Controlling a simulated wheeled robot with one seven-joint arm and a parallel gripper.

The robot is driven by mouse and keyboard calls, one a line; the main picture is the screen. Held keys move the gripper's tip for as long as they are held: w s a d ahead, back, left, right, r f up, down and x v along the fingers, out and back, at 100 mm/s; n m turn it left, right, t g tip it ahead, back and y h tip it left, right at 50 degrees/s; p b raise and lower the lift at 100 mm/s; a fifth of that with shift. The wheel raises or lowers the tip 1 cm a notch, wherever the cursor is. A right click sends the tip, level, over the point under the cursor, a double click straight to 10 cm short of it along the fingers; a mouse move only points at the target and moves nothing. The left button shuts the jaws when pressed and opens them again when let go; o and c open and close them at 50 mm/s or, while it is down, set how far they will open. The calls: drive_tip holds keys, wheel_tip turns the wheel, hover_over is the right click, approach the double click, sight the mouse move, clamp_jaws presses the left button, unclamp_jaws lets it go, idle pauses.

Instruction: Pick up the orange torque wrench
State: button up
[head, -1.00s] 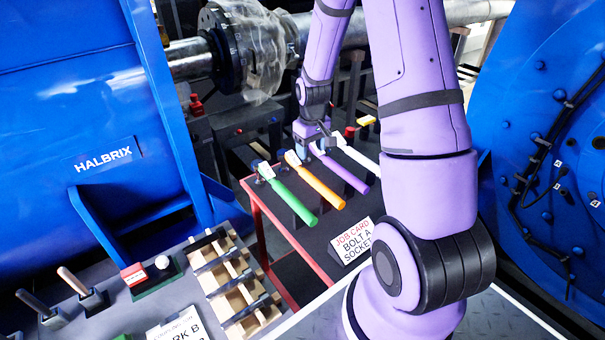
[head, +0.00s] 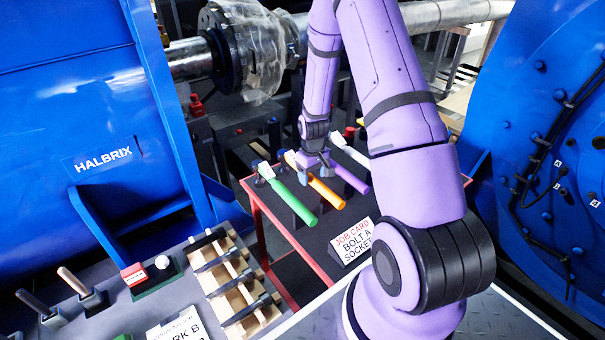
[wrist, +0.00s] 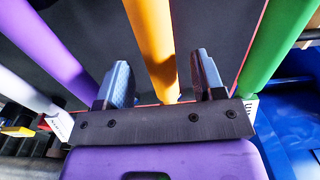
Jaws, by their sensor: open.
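The orange torque wrench (head: 325,192) lies on the dark-topped table with the red frame, between a green wrench (head: 292,196) and a purple wrench (head: 350,179). My gripper (head: 312,168) is over the head end of the orange wrench. In the wrist view my gripper (wrist: 162,85) is open, its two blue-grey fingers apart on either side of the orange handle (wrist: 154,45). The handle shows between the fingers with gaps on both sides. The wrench's head is hidden behind my gripper's body there.
A white-handled wrench (head: 350,151) lies beyond the purple one. A job card (head: 352,240) stands at the table's front. A wooden rack of tools (head: 236,282) is on the bench at left. Blue machine housings stand on both sides.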

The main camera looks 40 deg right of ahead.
drive_tip(key=shift+w+f, duration=0.1)
drive_tip(key=shift+f, duration=1.4)
clamp_jaws()
drive_tip(key=shift+r, duration=0.15)
